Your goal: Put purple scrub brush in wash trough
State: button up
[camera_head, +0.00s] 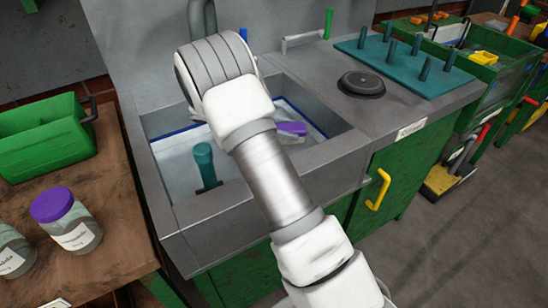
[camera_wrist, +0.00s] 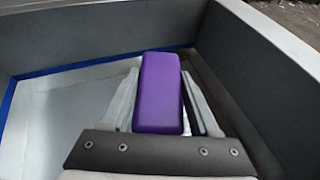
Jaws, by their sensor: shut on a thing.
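The purple scrub brush (camera_wrist: 160,92) is between the two fingers of my gripper (camera_wrist: 165,100) in the wrist view. My gripper is shut on it, with the purple back facing the camera. In the head view the brush (camera_head: 292,128) shows to the right of my arm, within the outline of the wash trough. My gripper itself is hidden behind my arm there. The wash trough (camera_head: 322,156) is a grey sink with a pale inside and a blue line around its walls. Its grey wall (camera_wrist: 95,35) rises around the brush in the wrist view. I cannot tell whether the brush touches the bottom.
A teal upright cylinder (camera_head: 205,165) stands in the trough's left part. A teal peg board (camera_head: 405,62) and a dark round disc (camera_head: 361,84) lie on the counter to the right. A green caddy (camera_head: 42,137) and purple-lidded jar (camera_head: 66,220) stand on the wooden table at left.

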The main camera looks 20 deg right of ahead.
notch_tip(320, 180, down, 8)
jog(key=shift+f+b, duration=0.15)
jog(key=shift+b, duration=1.1)
jog(key=shift+f, duration=0.1)
jog(key=o, duration=1.4)
